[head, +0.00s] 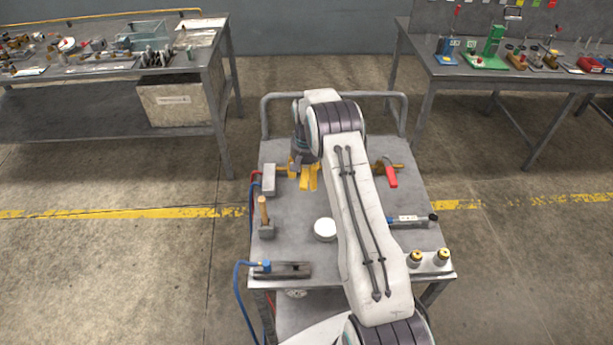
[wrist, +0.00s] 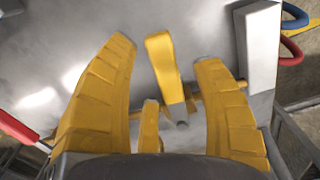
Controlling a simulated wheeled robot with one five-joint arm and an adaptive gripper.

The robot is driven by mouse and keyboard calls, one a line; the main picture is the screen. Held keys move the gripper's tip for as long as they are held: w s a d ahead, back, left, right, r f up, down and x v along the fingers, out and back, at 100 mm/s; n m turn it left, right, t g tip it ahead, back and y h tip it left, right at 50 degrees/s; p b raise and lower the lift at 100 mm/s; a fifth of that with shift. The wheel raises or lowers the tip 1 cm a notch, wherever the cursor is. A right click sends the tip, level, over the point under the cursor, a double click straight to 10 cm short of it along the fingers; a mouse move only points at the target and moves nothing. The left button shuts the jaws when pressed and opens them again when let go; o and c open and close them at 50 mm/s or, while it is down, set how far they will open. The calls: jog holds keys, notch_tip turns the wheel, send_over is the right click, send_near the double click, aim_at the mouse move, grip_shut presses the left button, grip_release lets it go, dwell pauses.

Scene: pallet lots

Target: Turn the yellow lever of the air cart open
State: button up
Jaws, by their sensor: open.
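The yellow lever (wrist: 163,62) shows in the wrist view as a flat bar on a short grey stem, above a brass pipe (wrist: 195,105). My gripper (wrist: 166,50) has yellow fingers, open, with one on each side of the lever. There are visible gaps on both sides, and a third, shorter finger stands below. In the head view my gripper (head: 305,184) hangs over the left rear part of the air cart (head: 290,215). There the yellow fingers and lever blend together, so I cannot tell them apart.
A grey box (head: 268,180) with red and blue hoses stands left of my gripper. A red handle (head: 390,177) lies right of my arm. Benches stand at both sides.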

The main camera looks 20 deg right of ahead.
jog(key=shift+f, duration=0.6)
jog(key=shift+c, duration=0.4)
grip_shut()
